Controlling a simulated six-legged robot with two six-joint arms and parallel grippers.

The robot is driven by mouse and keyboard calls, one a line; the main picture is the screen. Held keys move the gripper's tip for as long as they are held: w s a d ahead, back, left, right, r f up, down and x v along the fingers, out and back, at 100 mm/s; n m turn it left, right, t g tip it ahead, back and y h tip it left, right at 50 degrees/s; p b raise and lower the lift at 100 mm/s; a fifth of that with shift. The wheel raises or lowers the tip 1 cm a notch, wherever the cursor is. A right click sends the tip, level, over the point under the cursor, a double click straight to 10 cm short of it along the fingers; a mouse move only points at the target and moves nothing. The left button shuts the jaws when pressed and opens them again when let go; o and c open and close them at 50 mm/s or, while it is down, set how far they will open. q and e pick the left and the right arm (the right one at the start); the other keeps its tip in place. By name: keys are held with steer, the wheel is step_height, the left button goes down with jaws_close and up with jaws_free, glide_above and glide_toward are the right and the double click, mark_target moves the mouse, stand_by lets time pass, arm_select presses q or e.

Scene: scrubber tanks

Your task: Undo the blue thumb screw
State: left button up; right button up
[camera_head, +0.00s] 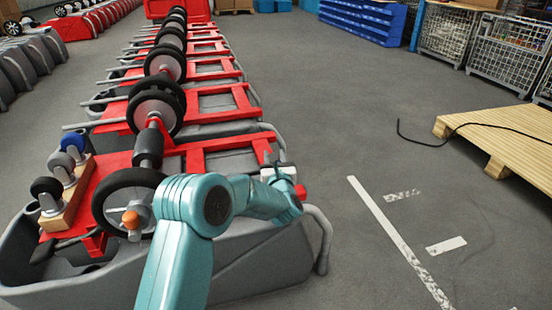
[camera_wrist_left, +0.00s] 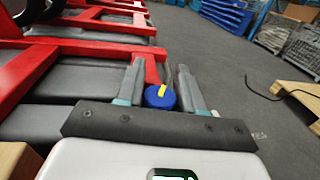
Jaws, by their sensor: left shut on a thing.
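The blue thumb screw (camera_wrist_left: 160,97) has a round blue head with a yellow stripe across it. It sits between the fingers of my left gripper (camera_wrist_left: 160,82), which is shut on it, beside a red frame bar (camera_wrist_left: 150,67). In the head view my left gripper (camera_head: 278,165) is at the right end of the nearest red frame (camera_head: 215,148), above the grey scrubber tank (camera_head: 245,262). The screw is hidden there behind the gripper and wrist. My right gripper is not in view.
A black wheel (camera_head: 108,205) and an orange knob (camera_head: 130,220) are left of my arm. A wooden block with several casters (camera_head: 70,196) stands further left. More tanks line up behind.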

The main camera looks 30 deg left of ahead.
arm_select(q)
steer(key=n+g+y, duration=0.1)
steer(key=g, duration=0.1)
steer(key=n+g+y, duration=0.3)
steer(key=shift+s+a+f+n+g, duration=0.1)
steer(key=shift+s+n+g, duration=0.2)
steer(key=shift+g, duration=0.1)
steer(key=shift+s+a+n+g+y, duration=0.15)
steer(key=shift+n+g+y, duration=0.4)
steer(key=shift+n+g, duration=0.85)
steer(key=shift+s+n+g+y, duration=0.2)
steer(key=shift+n+g+y, duration=0.5)
steer(key=shift+g, duration=1.2)
steer(key=shift+s+n+g, duration=0.1)
steer(key=shift+n+g, duration=0.4)
steer(key=shift+g, duration=0.1)
steer(key=o, duration=1)
steer(key=shift+a, duration=0.1)
